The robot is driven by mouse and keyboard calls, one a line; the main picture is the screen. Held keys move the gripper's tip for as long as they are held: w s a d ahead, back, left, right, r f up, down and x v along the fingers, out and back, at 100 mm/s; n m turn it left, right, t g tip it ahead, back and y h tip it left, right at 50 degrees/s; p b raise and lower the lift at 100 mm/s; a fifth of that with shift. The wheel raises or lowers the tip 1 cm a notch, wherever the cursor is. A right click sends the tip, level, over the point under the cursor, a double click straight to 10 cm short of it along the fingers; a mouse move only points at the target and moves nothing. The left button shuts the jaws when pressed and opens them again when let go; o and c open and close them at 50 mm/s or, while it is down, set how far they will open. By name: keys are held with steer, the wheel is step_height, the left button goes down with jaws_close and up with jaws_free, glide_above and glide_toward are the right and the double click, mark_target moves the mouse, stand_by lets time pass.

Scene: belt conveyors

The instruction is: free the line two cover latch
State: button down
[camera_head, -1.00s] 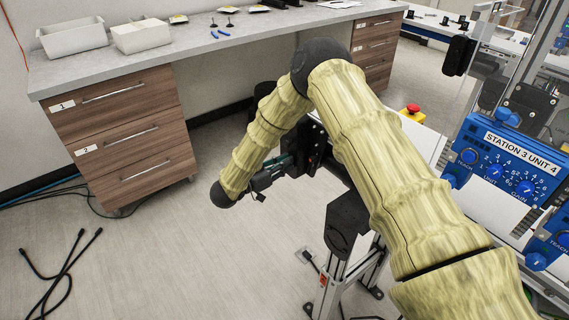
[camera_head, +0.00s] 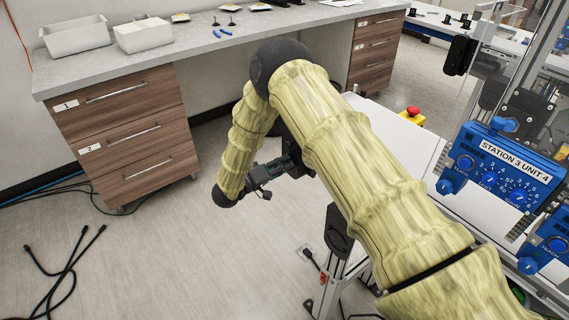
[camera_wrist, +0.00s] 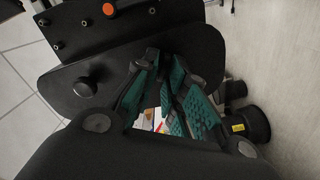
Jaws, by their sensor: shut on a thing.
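In the wrist view, my gripper (camera_wrist: 168,72) has its green-padded fingers drawn together at the edge of a black cover plate (camera_wrist: 110,65). They are shut on a small dark part, which looks like the cover latch; the fingers mostly hide it. The plate carries a round black knob (camera_wrist: 85,88), left of the fingers. An orange button (camera_wrist: 108,9) is on the dark panel above it. In the head view, my gripper (camera_head: 284,167) is partly in sight at the dark fixture, and my arm hides most of the cover and latch.
A blue control box labelled Station 3 Unit 4 (camera_head: 505,165) stands at the right, with a red stop button (camera_head: 413,111) behind my arm. A wooden drawer cabinet (camera_head: 130,135) stands at the left.

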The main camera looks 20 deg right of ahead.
steer(key=n, duration=0.5)
steer(key=shift+w+a+f, duration=0.1)
steer(key=shift+f, duration=0.15)
stand_by(0.3)
steer(key=c, duration=1.6)
jaws_free()
steer(key=shift+c, duration=0.2)
steer(key=v, duration=1.2)
